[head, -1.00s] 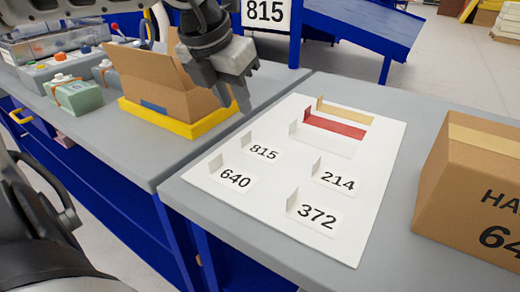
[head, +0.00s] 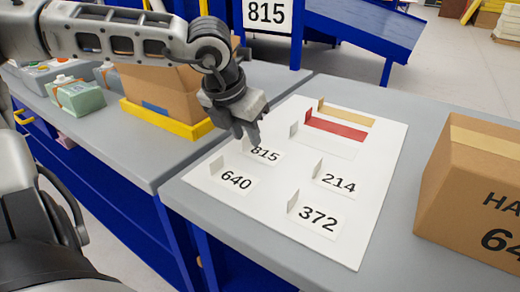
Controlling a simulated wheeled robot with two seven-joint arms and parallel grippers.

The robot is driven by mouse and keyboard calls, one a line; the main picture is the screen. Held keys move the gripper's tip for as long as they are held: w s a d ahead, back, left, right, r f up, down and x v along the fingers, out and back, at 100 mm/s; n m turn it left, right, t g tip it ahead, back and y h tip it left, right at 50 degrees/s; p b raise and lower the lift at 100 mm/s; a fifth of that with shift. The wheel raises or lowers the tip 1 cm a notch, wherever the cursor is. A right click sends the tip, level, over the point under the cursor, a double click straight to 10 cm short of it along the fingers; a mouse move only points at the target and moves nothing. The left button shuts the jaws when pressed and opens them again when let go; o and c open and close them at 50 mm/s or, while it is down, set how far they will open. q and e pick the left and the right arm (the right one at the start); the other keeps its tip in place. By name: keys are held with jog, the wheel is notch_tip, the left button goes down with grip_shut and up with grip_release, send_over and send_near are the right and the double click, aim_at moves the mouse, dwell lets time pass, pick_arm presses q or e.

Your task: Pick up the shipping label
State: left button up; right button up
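Several white shipping labels with upturned tabs lie on a white sheet (head: 345,240) on the grey table. They read 815 (head: 266,156), 640 (head: 237,182), 214 (head: 338,182) and 372 (head: 318,219). My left gripper (head: 248,143) points down just above the 815 label and hides its tab. Its fingers look close together, but I cannot tell whether they are shut or touch the label. My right gripper is not in view; a dark part of my own body shows at the lower left.
A red strip (head: 338,127), a tan strip (head: 347,114) and a blank white label (head: 328,144) lie at the sheet's back. A closed carton (head: 475,190) stands right. An open carton (head: 165,90) in a yellow tray (head: 160,120) stands back left, beside a green box (head: 76,95).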

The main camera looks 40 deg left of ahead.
pick_arm(q)
grip_shut()
jog(key=shift+r, duration=0.1)
